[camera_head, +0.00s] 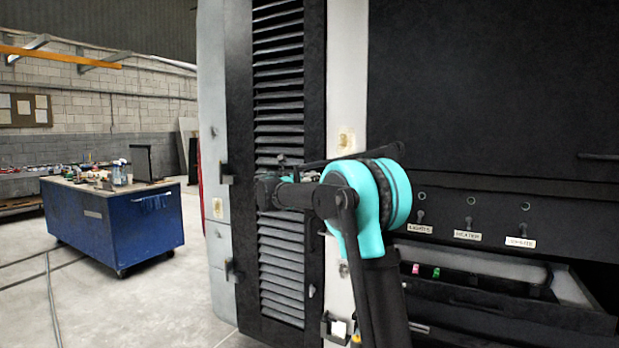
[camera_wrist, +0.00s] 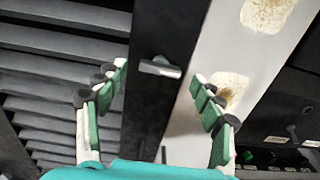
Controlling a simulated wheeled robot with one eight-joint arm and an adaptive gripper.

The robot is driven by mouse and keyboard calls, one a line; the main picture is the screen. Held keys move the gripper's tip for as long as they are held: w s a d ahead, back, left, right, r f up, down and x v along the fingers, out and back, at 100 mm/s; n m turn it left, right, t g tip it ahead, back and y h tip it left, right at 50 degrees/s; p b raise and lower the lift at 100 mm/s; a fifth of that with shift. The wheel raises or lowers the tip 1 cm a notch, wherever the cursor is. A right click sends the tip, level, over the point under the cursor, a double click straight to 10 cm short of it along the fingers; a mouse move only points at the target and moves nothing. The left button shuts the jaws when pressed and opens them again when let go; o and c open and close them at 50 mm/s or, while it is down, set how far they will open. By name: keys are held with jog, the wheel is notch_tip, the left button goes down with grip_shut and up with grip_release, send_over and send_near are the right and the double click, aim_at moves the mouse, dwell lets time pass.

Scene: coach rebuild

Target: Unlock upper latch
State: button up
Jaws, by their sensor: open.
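The upper latch (camera_wrist: 160,67) is a small grey metal handle on the black door frame, lying roughly crosswise in the wrist view. My gripper (camera_wrist: 160,80) is open, with green-padded fingers on either side of the latch. The latch lies between and slightly beyond the fingertips, and I see no contact. In the head view, my arm hides the latch, and my gripper shows only in part beside the louvred door (camera_head: 280,80). A second small fitting (camera_wrist: 163,154) shows lower on the same frame, partly cut off by my gripper.
A white post (camera_head: 346,90) with rusty patches stands right of the door. Further right is a dark panel with several labelled switches (camera_head: 468,223) above an open drawer-like bay (camera_head: 490,296). A blue workbench (camera_head: 115,225) stands far left, with open floor between.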

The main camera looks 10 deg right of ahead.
jog(key=shift+x, duration=1.4)
jog(key=c, duration=1.2)
jog(key=shift+o, duration=0.2)
jog(key=shift+m, duration=9)
